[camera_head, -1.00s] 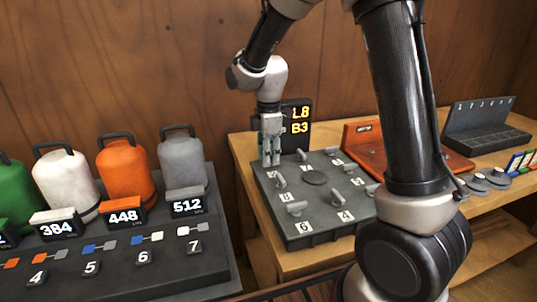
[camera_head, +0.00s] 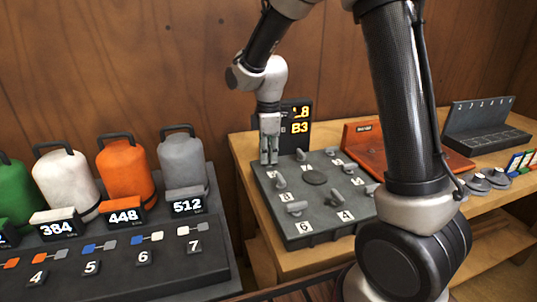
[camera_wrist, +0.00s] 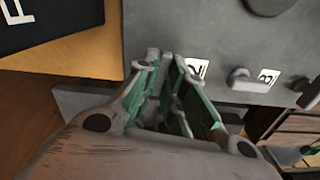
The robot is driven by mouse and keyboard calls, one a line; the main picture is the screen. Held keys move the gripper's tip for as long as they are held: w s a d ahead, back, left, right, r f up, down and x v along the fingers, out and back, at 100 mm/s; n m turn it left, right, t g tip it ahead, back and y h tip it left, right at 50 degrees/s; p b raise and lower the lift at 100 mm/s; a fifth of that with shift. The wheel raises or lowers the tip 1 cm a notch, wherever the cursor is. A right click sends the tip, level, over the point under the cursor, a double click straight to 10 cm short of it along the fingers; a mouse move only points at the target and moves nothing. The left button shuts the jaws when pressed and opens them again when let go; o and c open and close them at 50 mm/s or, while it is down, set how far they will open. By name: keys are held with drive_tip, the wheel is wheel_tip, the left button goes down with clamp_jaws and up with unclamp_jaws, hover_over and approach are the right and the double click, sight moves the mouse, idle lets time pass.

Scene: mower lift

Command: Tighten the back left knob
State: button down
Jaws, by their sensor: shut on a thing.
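A grey plate (camera_head: 312,225) on the wooden table carries several grey lever knobs and a round disc (camera_head: 314,177) in its middle. My gripper (camera_head: 269,161) points down at the plate's back left corner. In the wrist view my gripper (camera_wrist: 165,62) has its green-lined fingers close together, shut on the back left knob, which they mostly hide. A neighbouring lever knob (camera_wrist: 248,80) with label 3 (camera_wrist: 268,76) stands apart from the gripper.
A black display (camera_head: 299,118) behind the plate shows B3 and a partly hidden upper line. An orange tray (camera_head: 367,143) and a dark rack (camera_head: 485,128) stand to the right. Coloured canisters (camera_head: 125,168) stand on a dark stand at left.

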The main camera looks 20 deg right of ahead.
drive_tip(key=m, duration=1.2)
drive_tip(key=shift+m, duration=1.9)
drive_tip(key=c, duration=1.5)
unclamp_jaws()
wheel_tip(320, 180, up, 12)
